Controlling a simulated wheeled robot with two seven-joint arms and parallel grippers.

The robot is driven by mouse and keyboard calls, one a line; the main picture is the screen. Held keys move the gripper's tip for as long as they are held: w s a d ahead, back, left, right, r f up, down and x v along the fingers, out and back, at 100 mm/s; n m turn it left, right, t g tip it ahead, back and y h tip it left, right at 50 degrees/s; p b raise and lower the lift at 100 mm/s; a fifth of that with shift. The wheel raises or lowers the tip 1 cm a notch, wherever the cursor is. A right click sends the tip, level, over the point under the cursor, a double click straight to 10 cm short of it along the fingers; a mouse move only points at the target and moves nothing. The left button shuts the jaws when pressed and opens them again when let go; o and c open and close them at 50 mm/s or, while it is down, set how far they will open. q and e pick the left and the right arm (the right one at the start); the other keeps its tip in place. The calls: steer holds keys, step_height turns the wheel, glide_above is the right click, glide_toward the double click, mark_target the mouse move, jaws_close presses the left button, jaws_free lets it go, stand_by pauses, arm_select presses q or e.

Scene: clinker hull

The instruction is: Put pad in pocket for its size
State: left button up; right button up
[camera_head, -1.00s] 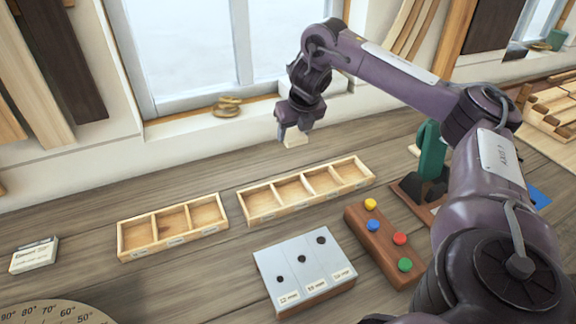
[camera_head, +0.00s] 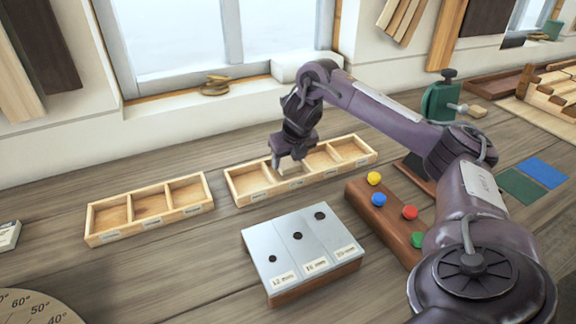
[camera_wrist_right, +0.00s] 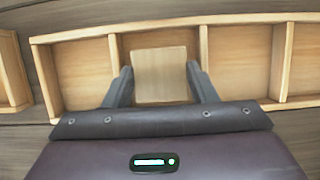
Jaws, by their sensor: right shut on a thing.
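The pad is a small pale wooden square (camera_wrist_right: 160,76), held between the two fingers of my right gripper (camera_wrist_right: 160,88). In the head view my right gripper (camera_head: 290,164) is over the four-compartment wooden tray (camera_head: 262,196), at its second pocket from the left. In the wrist view the pad is framed by that pocket's two dividers, with the fingers near them. I cannot tell whether the pad touches the pocket floor. The gripper partly hides the pad in the head view. The tray's labels are too small to read. My left gripper is not in view.
A three-compartment tray (camera_head: 150,232) is to the left, with empty pockets. In front are a metal-topped block with holes (camera_head: 285,249) and a wooden bar with coloured knobs (camera_head: 380,218). A green vise (camera_head: 441,103) stands at right. A window sill is behind.

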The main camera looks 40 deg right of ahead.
steer(key=shift+f, duration=0.1)
steer(key=shift+f, duration=0.55)
steer(key=o, duration=1)
steer(key=shift+o, duration=0.2)
steer(key=shift+r, duration=0.3)
steer(key=p+v, duration=0.9)
steer(key=v, duration=0.3)
steer(key=shift+r, duration=0.35)
